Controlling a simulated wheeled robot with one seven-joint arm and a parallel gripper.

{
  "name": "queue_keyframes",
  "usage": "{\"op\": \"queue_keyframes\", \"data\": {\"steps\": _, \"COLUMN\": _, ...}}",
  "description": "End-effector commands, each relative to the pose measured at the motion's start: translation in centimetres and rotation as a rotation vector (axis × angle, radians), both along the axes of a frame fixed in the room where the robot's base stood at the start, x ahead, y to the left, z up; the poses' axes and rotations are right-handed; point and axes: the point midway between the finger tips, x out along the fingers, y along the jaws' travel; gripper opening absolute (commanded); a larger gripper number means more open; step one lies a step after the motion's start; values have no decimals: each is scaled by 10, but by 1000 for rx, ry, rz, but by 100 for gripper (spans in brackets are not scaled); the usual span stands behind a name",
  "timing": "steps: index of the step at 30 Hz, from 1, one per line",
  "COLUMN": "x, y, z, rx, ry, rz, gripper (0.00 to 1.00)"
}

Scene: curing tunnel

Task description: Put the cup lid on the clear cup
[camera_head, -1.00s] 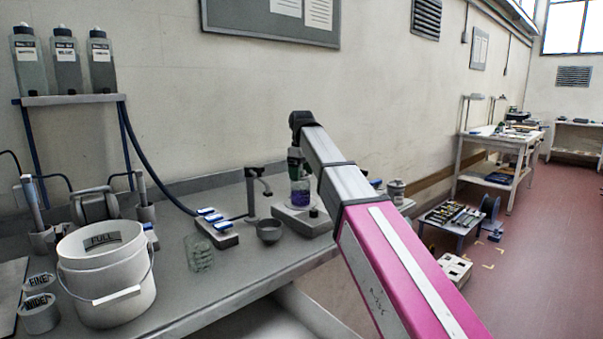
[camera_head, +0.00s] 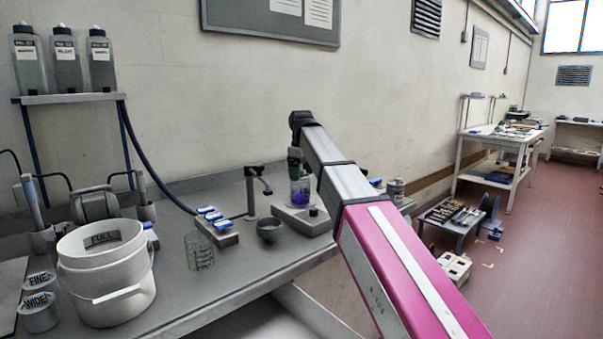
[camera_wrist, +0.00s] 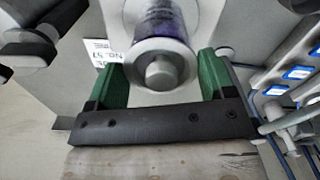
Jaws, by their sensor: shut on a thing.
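A clear cup (camera_head: 300,192) with purple in it stands on a light grey block on the bench, partly behind my arm. It also shows at the top of the wrist view (camera_wrist: 163,18). My gripper (camera_wrist: 162,82) has green fingers, shut on the grey round cup lid (camera_wrist: 158,70) with a raised knob. The lid lines up with the near end of the cup in the wrist view. I cannot tell whether it rests on the rim or hovers just above. In the head view my gripper (camera_head: 295,160) is small and dark over the cup.
A ribbed clear vessel (camera_head: 199,251), a dark bowl (camera_head: 270,229) and a blue-topped rack (camera_head: 216,224) stand left of the cup. A dark stand (camera_head: 252,190) rises close by. A white bucket (camera_head: 105,275) is at the front left. The wall is close behind.

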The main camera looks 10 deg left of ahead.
Motion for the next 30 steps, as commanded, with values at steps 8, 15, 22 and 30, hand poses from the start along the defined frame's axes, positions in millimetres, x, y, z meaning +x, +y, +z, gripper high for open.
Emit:
{"op": "queue_keyframes", "data": {"steps": 8, "x": 0, "y": 0, "z": -1, "rx": 0, "ry": 0, "rz": 0, "gripper": 55}}
{"op": "queue_keyframes", "data": {"steps": 15, "x": 0, "y": 0, "z": -5, "rx": 0, "ry": 0, "rz": 0, "gripper": 55}}
{"op": "queue_keyframes", "data": {"steps": 22, "x": 0, "y": 0, "z": -6, "rx": 0, "ry": 0, "rz": 0, "gripper": 55}}
{"op": "queue_keyframes", "data": {"steps": 30, "x": 0, "y": 0, "z": -6, "rx": 0, "ry": 0, "rz": 0, "gripper": 80}}
